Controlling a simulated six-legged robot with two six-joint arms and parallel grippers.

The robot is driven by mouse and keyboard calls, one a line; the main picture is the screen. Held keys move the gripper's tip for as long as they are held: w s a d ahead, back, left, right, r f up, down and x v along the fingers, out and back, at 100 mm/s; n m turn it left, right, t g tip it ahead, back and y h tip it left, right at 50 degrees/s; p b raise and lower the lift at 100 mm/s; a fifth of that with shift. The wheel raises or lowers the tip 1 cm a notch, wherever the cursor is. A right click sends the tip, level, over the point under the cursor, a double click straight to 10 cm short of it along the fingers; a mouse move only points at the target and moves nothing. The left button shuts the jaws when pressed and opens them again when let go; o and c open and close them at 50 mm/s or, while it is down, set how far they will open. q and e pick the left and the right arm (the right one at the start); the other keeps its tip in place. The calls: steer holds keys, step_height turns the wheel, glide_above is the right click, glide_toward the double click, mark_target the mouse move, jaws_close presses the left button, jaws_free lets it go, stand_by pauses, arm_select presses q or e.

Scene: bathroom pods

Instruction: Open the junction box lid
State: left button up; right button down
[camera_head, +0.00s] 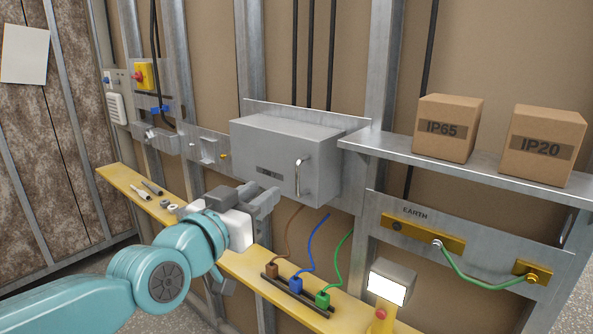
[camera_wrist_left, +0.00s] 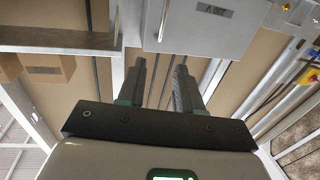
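The grey junction box (camera_head: 285,155) is mounted on the wall at the middle of the head view. Its front lid (camera_head: 262,150) looks shut, with a dark label and a bright metal handle (camera_head: 299,176) near its right edge. My left gripper (camera_head: 262,197) is just in front of and below the box's lower front, left of the handle. In the left wrist view the two fingers (camera_wrist_left: 161,72) stand apart with nothing between them. The box (camera_wrist_left: 205,25) and its handle (camera_wrist_left: 163,20) show beyond the fingertips there. My right gripper is not in view.
A shelf (camera_head: 465,165) with IP65 (camera_head: 447,128) and IP20 (camera_head: 541,146) boxes is right of the junction box. A yellow ledge (camera_head: 240,270) below carries brown, blue and green wires and small parts. A lamp (camera_head: 389,285) stands at lower right.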

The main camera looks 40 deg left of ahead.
mark_target(296, 168)
arm_select(q)
steer(key=w, duration=0.4)
steer(key=w+a+p, duration=0.1)
steer(key=w, duration=0.7)
steer(key=shift+a+f, duration=0.1)
steer(key=shift+a, duration=0.1)
steer(key=shift+w+a+p, duration=0.15)
steer(key=shift+p, duration=0.15)
steer(key=shift+w, duration=0.1)
jaws_close()
